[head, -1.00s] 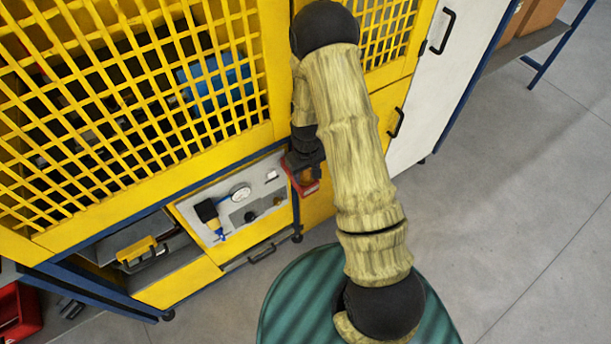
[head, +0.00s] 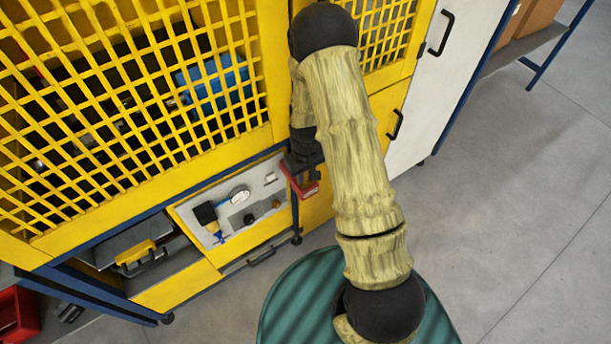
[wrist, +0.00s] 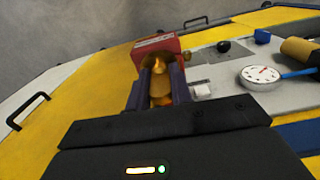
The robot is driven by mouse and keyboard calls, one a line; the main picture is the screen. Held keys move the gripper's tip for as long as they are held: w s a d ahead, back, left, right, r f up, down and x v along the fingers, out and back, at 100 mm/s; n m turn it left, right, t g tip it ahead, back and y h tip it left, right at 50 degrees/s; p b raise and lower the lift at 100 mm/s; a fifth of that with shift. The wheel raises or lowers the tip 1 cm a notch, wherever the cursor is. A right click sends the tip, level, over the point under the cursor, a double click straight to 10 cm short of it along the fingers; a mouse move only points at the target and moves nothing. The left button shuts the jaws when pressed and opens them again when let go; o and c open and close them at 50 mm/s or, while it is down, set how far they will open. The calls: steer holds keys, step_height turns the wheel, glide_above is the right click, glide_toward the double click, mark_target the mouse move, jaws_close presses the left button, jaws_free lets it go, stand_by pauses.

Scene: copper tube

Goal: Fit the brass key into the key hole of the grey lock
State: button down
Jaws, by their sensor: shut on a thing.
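My gripper (wrist: 160,72) is shut on the brass key (wrist: 160,88), which shows as a brass-coloured piece between the two dark fingers in the wrist view. The key's far end is at a red block with a pale label (wrist: 156,46), just beyond the fingertips. I cannot tell whether they touch. In the head view my gripper (head: 303,163) is beside the right end of the grey panel, and the key is hidden there. I cannot make out the grey lock or its key hole for certain.
Yellow doors with black handles and a white cabinet (head: 425,95) are at the right. Open floor lies further right.

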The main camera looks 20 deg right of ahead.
mark_target(306, 179)
step_height(306, 179, up, 10)
steer(key=b, duration=0.1)
stand_by(0.4)
steer(key=shift+f, duration=0.2)
